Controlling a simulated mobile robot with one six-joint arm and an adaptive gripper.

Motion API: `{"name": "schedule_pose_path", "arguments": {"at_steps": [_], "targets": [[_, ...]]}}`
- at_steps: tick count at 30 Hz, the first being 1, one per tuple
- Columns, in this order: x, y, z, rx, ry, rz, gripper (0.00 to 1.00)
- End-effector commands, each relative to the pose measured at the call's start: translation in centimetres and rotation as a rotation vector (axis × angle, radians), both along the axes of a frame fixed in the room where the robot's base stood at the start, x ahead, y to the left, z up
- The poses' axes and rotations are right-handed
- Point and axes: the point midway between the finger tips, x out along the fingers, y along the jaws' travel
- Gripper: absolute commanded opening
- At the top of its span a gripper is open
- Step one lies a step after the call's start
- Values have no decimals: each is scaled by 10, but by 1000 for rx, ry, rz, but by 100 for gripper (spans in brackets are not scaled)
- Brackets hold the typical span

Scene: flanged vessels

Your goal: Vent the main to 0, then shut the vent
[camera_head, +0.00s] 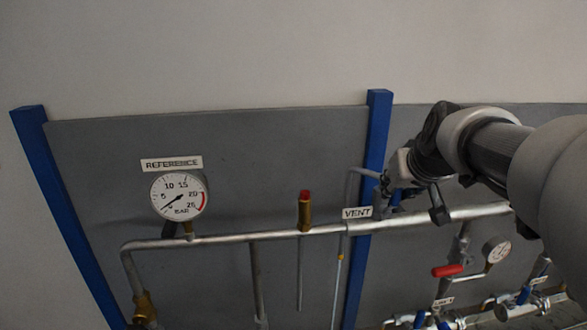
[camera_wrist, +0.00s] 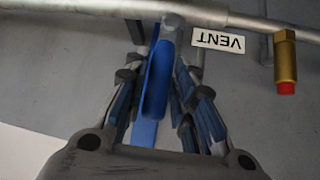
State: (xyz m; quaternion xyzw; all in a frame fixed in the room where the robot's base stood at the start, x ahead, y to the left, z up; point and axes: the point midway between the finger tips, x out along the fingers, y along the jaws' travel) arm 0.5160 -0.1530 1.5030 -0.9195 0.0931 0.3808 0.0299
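The white VENT label (camera_head: 357,213) hangs on the grey main pipe (camera_head: 270,233); it shows upside down in the wrist view (camera_wrist: 218,40). Beside it in the wrist view is a blue vent lever (camera_wrist: 156,85). My gripper (camera_wrist: 165,45) has its fingers on either side of this lever, with gaps visible, so it looks open around it. In the head view my gripper (camera_head: 385,190) is at the pipe by the label, and the lever is mostly hidden. The REFERENCE gauge (camera_head: 180,196) has its needle low left, near 0.
A brass fitting with a red cap (camera_head: 305,211) stands on the pipe left of the vent. A blue post (camera_head: 378,130) stands behind my gripper. Lower right are a red-handled valve (camera_head: 447,271) and a small gauge (camera_head: 497,250), too small to read.

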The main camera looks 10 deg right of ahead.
Motion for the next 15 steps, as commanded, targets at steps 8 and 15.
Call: {"name": "schedule_pose_path", "arguments": {"at_steps": [8,15], "targets": [[0,0,0,0,-1,-1,39],[-1,0,2,1,-2,-1,39]]}}
